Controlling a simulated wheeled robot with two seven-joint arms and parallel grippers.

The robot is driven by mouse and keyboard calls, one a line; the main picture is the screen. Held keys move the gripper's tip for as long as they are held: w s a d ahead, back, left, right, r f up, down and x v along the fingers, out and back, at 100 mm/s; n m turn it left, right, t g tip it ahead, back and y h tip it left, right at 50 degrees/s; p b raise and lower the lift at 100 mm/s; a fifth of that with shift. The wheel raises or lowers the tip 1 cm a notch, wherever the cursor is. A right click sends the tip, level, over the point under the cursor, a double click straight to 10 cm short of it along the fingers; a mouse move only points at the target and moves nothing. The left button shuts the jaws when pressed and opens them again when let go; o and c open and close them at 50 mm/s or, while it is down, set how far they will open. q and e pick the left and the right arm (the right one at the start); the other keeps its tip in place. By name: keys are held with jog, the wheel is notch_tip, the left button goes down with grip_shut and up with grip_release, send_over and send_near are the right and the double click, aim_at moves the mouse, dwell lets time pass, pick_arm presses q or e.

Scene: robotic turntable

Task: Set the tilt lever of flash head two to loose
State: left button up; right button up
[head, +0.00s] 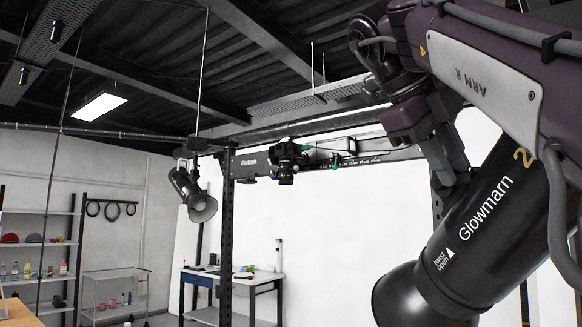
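Flash head two (470,235) is the large black cylinder at the right, marked "Glowmarn" and a yellow 2, tilted with its wide front end toward the lower left. My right arm comes in from the upper right. My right gripper (447,178) points down against or just beside the top of the flash head's housing; I cannot tell whether it touches. Its fingertips merge with the dark shapes there, so its opening and any hold are unclear. I cannot make out the tilt lever; it seems hidden behind the gripper or the housing. My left gripper is out of view.
Another black flash head (190,192) hangs from a ceiling pole at the left. A dark gantry beam (385,156) carries a camera (288,160) in the middle. A workbench (232,274) and shelves (38,245) stand behind. A grey cable (556,205) hangs near flash head two.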

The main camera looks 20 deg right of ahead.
jog(key=p+v, duration=0.4)
jog(key=v, duration=0.3)
jog(key=shift+a+r, duration=0.2)
jog(key=shift+d, duration=0.1)
